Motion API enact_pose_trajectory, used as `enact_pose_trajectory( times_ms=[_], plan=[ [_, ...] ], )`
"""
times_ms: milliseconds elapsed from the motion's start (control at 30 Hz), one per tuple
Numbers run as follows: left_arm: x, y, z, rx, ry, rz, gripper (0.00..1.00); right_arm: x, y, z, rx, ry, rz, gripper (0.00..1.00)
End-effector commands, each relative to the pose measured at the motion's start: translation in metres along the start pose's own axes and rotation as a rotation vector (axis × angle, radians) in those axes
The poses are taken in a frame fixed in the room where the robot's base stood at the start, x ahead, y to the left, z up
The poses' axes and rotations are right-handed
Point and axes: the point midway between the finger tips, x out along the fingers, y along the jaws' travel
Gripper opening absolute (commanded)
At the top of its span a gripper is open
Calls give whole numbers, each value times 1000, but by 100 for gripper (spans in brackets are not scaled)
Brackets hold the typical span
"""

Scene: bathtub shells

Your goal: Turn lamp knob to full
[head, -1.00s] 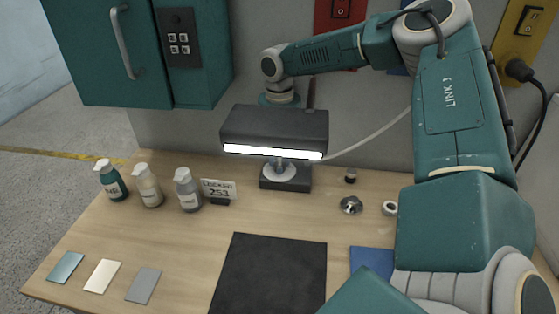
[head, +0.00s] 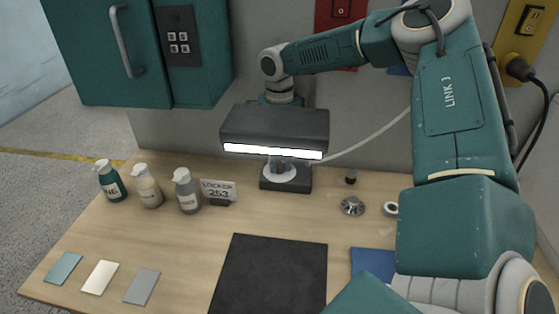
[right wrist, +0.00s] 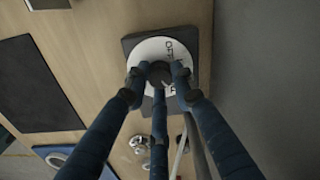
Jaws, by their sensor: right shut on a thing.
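The lamp has a dark box-shaped head (head: 275,122) with a lit white bar along its lower front edge. Its dark base (head: 299,184) stands at the back of the table with a round white dial plate (head: 273,176) on top. In the right wrist view the dark knob (right wrist: 158,72) sits in the middle of the white dial (right wrist: 150,47), whose lettering is partly covered. My right gripper (right wrist: 158,80) reaches down with its blue fingers closed around the knob. In the head view the lamp head hides most of this gripper (head: 281,166). My left gripper is out of view.
Several pump bottles (head: 147,187) and a locker sign (head: 218,190) stand left of the lamp. A black mat (head: 270,275) lies in front. Small metal parts (head: 352,206) lie to the right. A teal cabinet (head: 140,55) hangs at upper left.

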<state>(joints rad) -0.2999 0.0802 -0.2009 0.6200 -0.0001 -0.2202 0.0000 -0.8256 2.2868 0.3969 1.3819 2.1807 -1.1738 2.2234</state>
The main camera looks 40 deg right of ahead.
Motion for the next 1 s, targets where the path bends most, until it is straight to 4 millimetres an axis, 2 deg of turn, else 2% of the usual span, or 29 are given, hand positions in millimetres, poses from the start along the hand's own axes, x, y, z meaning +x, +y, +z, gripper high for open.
enact_pose_trajectory(
  times_ms=[300,800,833,900,1000],
  plan=[
    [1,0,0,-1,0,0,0,-3,-3,0,100,-2,-11,0],
    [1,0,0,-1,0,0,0,-4,-4,0,116,-3,-11,0],
    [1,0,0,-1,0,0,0,-4,-4,0,115,-3,-11,30],
    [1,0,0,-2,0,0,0,-3,-3,0,115,-3,-10,43],
    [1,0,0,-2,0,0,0,-2,-2,0,115,-2,-7,43]
  ],
)
